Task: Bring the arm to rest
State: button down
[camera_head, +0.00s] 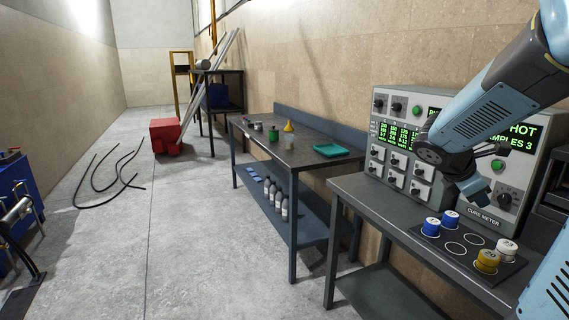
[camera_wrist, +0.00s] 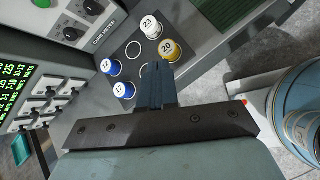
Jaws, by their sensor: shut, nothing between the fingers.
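My arm reaches in from the right in the head view, bent in front of the cure meter (camera_head: 398,100). In the wrist view my gripper (camera_wrist: 157,75) is shut and empty, its fingers in front of the dark sample tray (camera_wrist: 135,70). The tray holds two blue samples, one marked 12 (camera_wrist: 110,67) and one marked 17 (camera_wrist: 124,90). A yellow sample marked 20 (camera_wrist: 170,50) and a white one marked 23 (camera_wrist: 151,27) stand on other spots. Several ringed spots are bare.
The tray lies on a grey table (camera_head: 352,195) with the meter behind it. A workbench (camera_head: 330,139) with a teal tray (camera_head: 331,151) and bottles below stands left. A red box (camera_head: 165,135) and black hoses (camera_head: 105,180) are on the floor. The middle floor is clear.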

jog(key=s+a+r+m+t+y, duration=0.1)
jog(key=s+a+m+y, duration=0.2)
jog(key=a, duration=0.4)
jog(key=s+a+r+m+t+y, duration=0.1)
jog(key=s+a+m+y, duration=0.2)
jog(key=s+a+m, duration=0.2)
jog(key=s+a+r+m+t+y, duration=0.1)
jog(key=s+a+m+t+y, duration=0.1)
jog(key=a+m, duration=0.5)
jog(key=s+a+y, duration=0.1)
jog(key=s+a, duration=0.1)
jog(key=a, duration=0.2)
jog(key=shift+s+r+m, duration=0.25)
jog(key=shift+m, duration=0.15)
